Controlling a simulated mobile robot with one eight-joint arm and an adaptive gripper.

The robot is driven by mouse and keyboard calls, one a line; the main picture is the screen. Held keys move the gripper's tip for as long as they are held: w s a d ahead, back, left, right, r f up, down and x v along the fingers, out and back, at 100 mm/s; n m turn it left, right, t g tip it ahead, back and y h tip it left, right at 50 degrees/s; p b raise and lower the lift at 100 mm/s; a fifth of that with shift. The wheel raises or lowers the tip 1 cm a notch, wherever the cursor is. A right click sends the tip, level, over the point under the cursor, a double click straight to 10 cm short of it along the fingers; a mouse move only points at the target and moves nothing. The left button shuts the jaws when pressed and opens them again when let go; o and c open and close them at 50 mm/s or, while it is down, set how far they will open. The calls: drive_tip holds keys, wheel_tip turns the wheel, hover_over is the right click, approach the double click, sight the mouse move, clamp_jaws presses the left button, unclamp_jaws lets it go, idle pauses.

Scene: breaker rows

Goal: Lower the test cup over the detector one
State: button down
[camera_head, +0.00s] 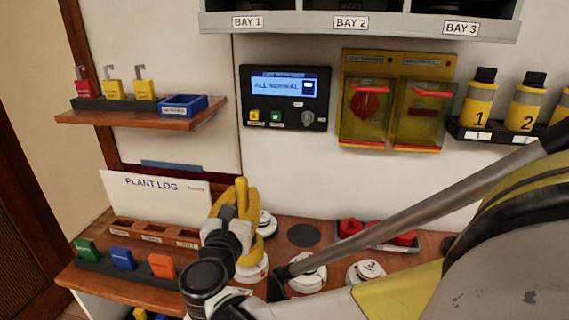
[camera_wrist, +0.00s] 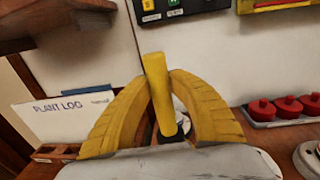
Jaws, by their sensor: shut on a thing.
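My gripper (camera_head: 243,217) is shut on the yellow upright handle of the test cup (camera_head: 241,188), low over the left part of the bench. In the wrist view the handle (camera_wrist: 156,75) stands between the two yellow fingers (camera_wrist: 162,92), with a dark lower end; the cup's lower part is hidden by my gripper. A white round piece (camera_head: 252,272) shows just below the fingers in the head view; I cannot tell whether it is detector one or the cup's rim. No number is readable on it.
A white detector (camera_head: 266,226) stands behind my gripper; others stand to the right (camera_head: 308,274), one marked 3 (camera_head: 367,271). A tray of red caps (camera_head: 380,236) is behind them. A colored block rack (camera_head: 122,260) and the plant log board (camera_head: 153,193) are left.

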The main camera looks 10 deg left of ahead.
drive_tip(key=shift+f+b, duration=0.6)
drive_tip(key=shift+f, duration=0.2)
drive_tip(key=c, duration=1.2)
unclamp_jaws()
drive_tip(key=shift+o, duration=0.2)
drive_tip(key=shift+r, duration=0.1)
wheel_tip(320, 180, up, 10)
